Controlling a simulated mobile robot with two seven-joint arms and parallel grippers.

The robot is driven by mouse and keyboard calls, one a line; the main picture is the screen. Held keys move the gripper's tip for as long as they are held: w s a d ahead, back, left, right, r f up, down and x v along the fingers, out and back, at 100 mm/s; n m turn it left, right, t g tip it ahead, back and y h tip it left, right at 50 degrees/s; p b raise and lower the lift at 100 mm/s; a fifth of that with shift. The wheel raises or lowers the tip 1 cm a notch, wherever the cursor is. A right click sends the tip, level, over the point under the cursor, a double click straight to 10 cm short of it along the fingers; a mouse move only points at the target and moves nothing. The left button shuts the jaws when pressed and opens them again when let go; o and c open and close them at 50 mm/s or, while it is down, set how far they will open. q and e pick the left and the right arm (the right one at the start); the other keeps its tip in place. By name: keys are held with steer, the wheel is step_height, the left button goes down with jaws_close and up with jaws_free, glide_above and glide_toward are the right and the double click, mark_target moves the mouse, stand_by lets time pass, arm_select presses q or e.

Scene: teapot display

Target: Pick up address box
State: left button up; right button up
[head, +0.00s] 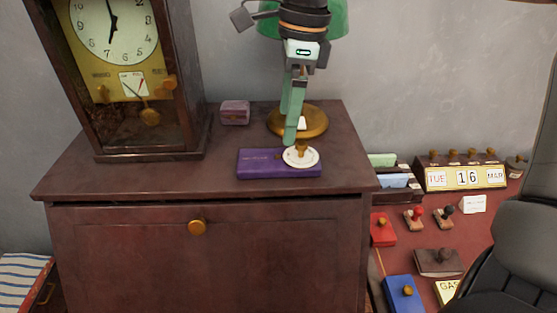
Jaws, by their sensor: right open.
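A flat purple box (262,164) with faint lettering lies on top of the wooden cabinet; it appears to be the address box. A round white dial (296,162) with a small brass knob (301,148) sits on its right part. My right gripper (291,138) points down from above, its pale green fingers ending just behind and above the dial, close to the knob. It is open, and the box still rests on the cabinet. I cannot tell whether a fingertip touches the knob. My left gripper is not in view.
A tall clock (190,90) stands on the cabinet (110,180) at left, with a small purple box (235,112) beside it. A brass lamp base (316,123) stands close behind my fingers. A lower red desk (430,285) with stamps and a calendar (462,178) is at right.

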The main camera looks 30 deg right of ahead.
mark_target(278, 158)
steer(key=f, duration=0.5)
steer(key=a+f, duration=0.1)
steer(key=f, duration=0.2)
steer(key=shift+w, duration=0.35)
steer(key=c, duration=1.3)
steer(key=shift+r, duration=0.15)
